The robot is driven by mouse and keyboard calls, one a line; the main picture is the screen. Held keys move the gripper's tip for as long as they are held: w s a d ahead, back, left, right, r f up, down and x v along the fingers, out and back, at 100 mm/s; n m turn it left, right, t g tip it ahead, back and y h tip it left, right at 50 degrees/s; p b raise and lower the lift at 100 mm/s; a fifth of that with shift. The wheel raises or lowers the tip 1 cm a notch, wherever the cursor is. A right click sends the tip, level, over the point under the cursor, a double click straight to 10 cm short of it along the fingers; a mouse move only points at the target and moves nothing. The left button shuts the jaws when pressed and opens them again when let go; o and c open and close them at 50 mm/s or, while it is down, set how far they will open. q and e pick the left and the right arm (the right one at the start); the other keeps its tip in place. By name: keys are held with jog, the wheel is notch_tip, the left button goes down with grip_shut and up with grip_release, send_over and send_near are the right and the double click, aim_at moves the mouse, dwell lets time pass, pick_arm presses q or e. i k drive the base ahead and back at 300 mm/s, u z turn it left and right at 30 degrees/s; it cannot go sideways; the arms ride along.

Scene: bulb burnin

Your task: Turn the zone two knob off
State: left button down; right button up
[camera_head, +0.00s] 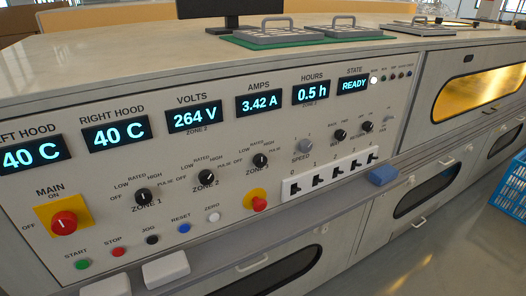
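The zone two knob (206,177) is a small round black knob on the sloped grey panel, the middle one of three similar knobs. OFF, LOW, RATED, HIGH and PULSE are printed around it. Its pointer is too small for me to tell its setting. The zone 1 knob (143,196) is at its lower left and the third, similar knob (260,160) is at its upper right. Neither of my grippers is in view, and nothing covers the knob.
A red main switch (64,222) on yellow is at left; a red knob (259,204) on yellow is right of the push buttons. White rounded blocks (166,268) and a blue block (383,175) are along the lower ledge. A blue crate (511,190) stands at far right.

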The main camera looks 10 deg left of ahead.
aim_at(206, 176)
jog(key=u, duration=0.7)
jog(key=k, duration=0.35)
jog(key=u, duration=0.05)
